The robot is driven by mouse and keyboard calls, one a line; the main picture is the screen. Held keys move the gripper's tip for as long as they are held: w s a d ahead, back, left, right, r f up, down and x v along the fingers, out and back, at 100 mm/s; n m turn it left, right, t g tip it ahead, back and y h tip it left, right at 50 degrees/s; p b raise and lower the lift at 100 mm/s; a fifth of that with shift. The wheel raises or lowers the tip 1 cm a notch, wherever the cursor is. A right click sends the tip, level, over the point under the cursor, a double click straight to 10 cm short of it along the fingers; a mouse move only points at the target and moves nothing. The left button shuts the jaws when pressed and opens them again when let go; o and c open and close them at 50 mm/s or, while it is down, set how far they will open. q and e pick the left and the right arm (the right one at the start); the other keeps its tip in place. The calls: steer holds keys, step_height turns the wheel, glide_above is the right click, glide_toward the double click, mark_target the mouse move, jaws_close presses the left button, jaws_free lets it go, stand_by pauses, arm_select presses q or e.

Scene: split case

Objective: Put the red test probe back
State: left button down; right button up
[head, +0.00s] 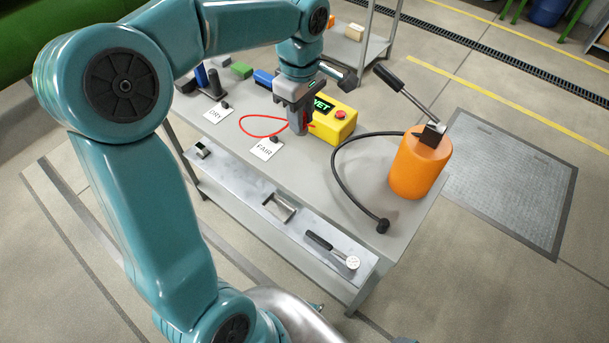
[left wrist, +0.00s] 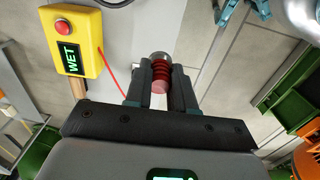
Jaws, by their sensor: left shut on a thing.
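The red test probe (left wrist: 160,73) is a ribbed red grip with a round grey end, held between the fingers of my left gripper (left wrist: 155,82) in the left wrist view. In the head view my left gripper (head: 298,122) points down over the bench and mostly hides the probe. A thin red lead (head: 258,134) loops left of the gripper. The yellow meter (head: 333,124) stands just right of the gripper, with a red button and a display reading WET; it also shows in the left wrist view (left wrist: 74,18). My right gripper is not in view.
Cards reading DRY (head: 217,114) and FAIR (head: 266,149) lie on the grey bench (head: 325,195). A black cable (head: 341,172) arcs toward an orange cylinder (head: 420,165) with a black-handled tool on top. A front ledge (head: 235,178) holds a recess and a black-handled tool (head: 330,248).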

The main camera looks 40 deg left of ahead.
arm_select(q)
step_height(320, 180, down, 17)
steer(key=shift+w+f+b, duration=0.1)
steer(key=shift+b, duration=0.25)
steer(key=shift+w+f, duration=0.1)
steer(key=shift+f, duration=0.05)
steer(key=shift+f, duration=0.2)
steer(key=c, duration=1)
jaws_free()
steer(key=shift+o, duration=0.2)
steer(key=shift+r, duration=0.1)
